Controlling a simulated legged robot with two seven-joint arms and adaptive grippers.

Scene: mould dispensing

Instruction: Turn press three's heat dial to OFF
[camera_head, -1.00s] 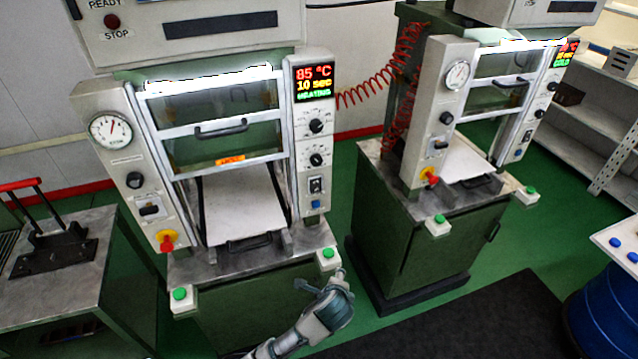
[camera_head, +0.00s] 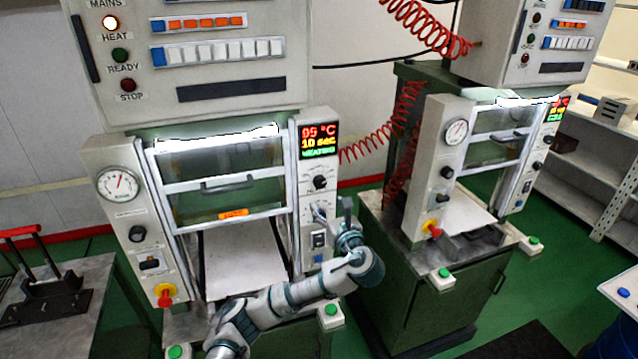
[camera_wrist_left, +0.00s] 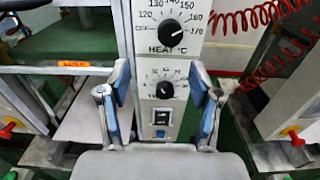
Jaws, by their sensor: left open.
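The nearer press has a black heat dial (camera_head: 320,182) on its right-hand panel, below a lit display (camera_head: 319,140). In the left wrist view the dial (camera_wrist_left: 170,32) is labelled HEAT °C; its white mark appears to point right, while OFF stands at the scale's left. No press number is readable. My left gripper (camera_head: 333,211) is open and empty in front of this panel, below the heat dial. In the left wrist view its fingers (camera_wrist_left: 160,82) stand apart on either side of a smaller lower dial (camera_wrist_left: 165,90). My right gripper is not in view.
Below the dials are a rocker switch (camera_wrist_left: 161,117) and a blue button. A second press (camera_head: 450,180) stands to the right, with red coiled hoses (camera_head: 405,125) between. A red emergency knob (camera_head: 165,298) is on the left panel. Green buttons (camera_head: 331,310) line the front edge.

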